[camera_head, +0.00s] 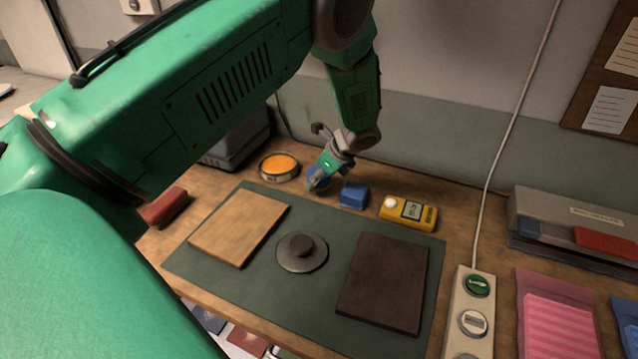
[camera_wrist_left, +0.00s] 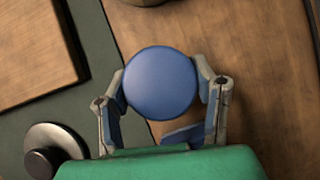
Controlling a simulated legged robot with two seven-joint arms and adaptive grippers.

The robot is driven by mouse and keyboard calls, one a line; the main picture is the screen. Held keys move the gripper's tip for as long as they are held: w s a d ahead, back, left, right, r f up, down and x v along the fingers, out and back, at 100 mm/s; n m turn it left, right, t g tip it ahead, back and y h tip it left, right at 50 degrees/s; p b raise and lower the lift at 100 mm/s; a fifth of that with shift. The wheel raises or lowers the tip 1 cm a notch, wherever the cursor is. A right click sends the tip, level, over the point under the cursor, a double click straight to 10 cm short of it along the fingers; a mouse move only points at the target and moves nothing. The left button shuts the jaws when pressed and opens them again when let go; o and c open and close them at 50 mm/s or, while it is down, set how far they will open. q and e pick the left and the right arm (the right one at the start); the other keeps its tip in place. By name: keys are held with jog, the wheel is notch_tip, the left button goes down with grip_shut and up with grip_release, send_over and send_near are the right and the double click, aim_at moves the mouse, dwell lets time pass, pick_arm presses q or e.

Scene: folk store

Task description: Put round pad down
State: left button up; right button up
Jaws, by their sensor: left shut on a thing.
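The round pad is a blue disc (camera_wrist_left: 161,82) between the two fingers of my left gripper (camera_wrist_left: 162,95) in the left wrist view. The fingers touch it on both sides, and its flat round face shows. In the head view my left gripper (camera_head: 320,178) is at the back of the wooden table, shut on the blue pad (camera_head: 319,174), which is partly hidden by the fingers. The pad is low over the bare wood behind the green mat; I cannot tell whether it touches the table. My right gripper is not in view.
A blue block (camera_head: 354,195) and a yellow meter (camera_head: 408,212) stand right of the gripper; an orange-topped round tin (camera_head: 279,166) stands left. The green mat (camera_head: 336,237) holds a light board (camera_head: 240,226), a dark board (camera_head: 384,281) and a grey knobbed disc (camera_head: 303,260).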

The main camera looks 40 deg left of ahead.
pick_arm(q)
jog(key=shift+d+x, duration=0.25)
jog(key=shift+x, duration=1)
jog(key=shift+a+f, duration=0.25)
jog(key=shift+a, duration=0.1)
jog(key=o, duration=1.1)
jog(key=shift+a+f, duration=0.15)
jog(key=shift+a, duration=0.1)
jog(key=shift+d+r, duration=0.5)
jog(key=shift+d, duration=0.3)
jog(key=v, duration=1)
jog(key=shift+a+r+p, duration=0.2)
jog(key=shift+r+p, duration=0.1)
jog(key=shift+r, duration=0.3)
